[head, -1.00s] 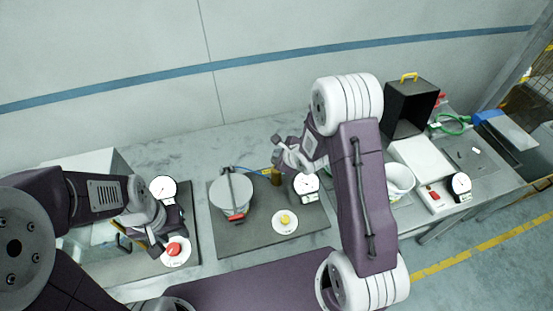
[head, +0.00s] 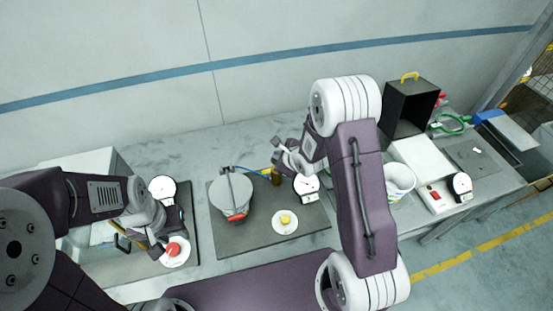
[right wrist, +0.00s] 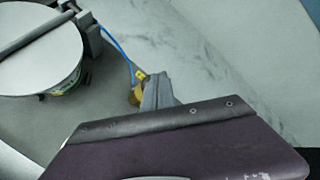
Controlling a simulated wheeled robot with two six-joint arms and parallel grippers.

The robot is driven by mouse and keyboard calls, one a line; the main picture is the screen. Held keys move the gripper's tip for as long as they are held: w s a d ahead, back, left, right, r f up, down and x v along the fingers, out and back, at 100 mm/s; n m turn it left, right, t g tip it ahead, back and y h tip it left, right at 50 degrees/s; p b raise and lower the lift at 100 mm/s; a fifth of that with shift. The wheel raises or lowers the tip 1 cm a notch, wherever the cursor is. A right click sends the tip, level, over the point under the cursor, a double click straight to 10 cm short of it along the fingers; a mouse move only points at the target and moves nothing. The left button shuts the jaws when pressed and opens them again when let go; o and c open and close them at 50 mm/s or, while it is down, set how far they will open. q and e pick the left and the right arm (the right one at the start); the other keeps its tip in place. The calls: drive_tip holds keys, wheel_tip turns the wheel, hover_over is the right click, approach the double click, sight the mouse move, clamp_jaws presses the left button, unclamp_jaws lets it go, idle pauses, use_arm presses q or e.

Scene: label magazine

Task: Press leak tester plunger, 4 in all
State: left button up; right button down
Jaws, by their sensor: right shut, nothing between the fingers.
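A grey round pot with a flat lid (head: 232,193) and a clamp bar sits on a dark mat (head: 230,243). A brass cylinder (head: 276,179), likely the plunger, stands right of it by a blue hose. In the right wrist view the brass part (right wrist: 136,95) is partly hidden behind my gripper. My right gripper (head: 279,166) is shut and empty, right over or against the brass part; contact is not clear. The grey fingers also show in the right wrist view (right wrist: 157,90). My left gripper (head: 156,247) is beside a red button (head: 173,250); its jaws are unclear.
A white dial gauge (head: 306,184) stands close to my right gripper. A yellow button on a white disc (head: 285,221) is in front. A white bucket (head: 399,180), a black box (head: 409,108) and another gauge (head: 461,183) stand to the right. Bare bench lies behind the pot.

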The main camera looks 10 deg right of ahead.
drive_tip(key=shift+f+b, duration=1.1)
drive_tip(key=shift+f, duration=0.55)
idle(0.9)
idle(0.4)
drive_tip(key=shift+r+p, duration=2.25)
drive_tip(key=shift+r, duration=0.1)
wheel_tip(320, 180, up, 5)
drive_tip(key=p, duration=0.5)
drive_tip(key=shift+r, duration=0.1)
